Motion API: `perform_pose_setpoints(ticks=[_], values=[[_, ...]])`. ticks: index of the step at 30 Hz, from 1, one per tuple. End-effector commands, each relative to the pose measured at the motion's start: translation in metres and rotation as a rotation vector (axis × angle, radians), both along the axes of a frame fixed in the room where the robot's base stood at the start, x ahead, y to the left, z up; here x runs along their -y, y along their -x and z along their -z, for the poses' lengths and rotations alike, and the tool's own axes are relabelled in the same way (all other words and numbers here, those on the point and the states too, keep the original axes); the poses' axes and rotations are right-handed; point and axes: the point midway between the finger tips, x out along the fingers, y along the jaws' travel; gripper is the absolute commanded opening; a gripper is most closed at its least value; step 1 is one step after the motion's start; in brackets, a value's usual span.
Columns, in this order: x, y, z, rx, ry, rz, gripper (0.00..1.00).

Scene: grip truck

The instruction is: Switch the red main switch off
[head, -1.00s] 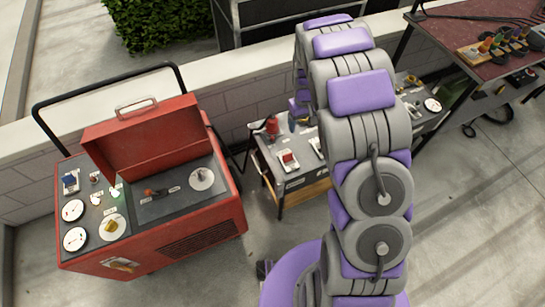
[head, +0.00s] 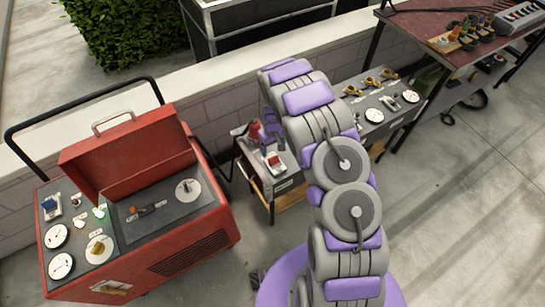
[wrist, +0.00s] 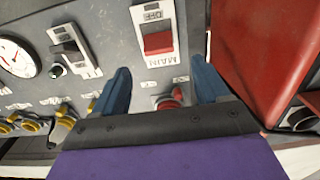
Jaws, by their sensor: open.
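The red main switch (wrist: 158,40) is a red rocker in a white plate marked MAIN and OFF, lettered upside down in the wrist view. It also shows as a small red block on a white plate (head: 274,161) in the head view. Which way the rocker is tipped I cannot tell. My gripper (wrist: 163,80) is open over the grey panel, its two blue fingers apart with nothing held. In the picture the switch lies above the gap between the fingertips. A red knob (wrist: 168,100) shows between the fingers. My arm hides part of the panel in the head view.
A gauge (wrist: 16,57) and a black toggle switch (wrist: 70,48) lie left of the main switch. Several yellow knobs sit lower left. A large red object (wrist: 262,55) stands close on the right. A red machine (head: 190,245) with its lid up stands at left in the head view.

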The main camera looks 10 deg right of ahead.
Motion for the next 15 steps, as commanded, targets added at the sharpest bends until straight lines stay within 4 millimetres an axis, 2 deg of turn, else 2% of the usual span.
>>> perform_pose_setpoints(ticks=[1,6,10,15], values=[[0.0,0.002,0.014,-0.004,-0.001,0.0,0.74],[0.001,0.002,0.043,-0.003,-0.001,0.002,0.74],[0.0,0.001,0.059,-0.002,0.0,0.001,0.74],[0.0,0.0,0.068,0.001,0.0,0.001,0.74]])
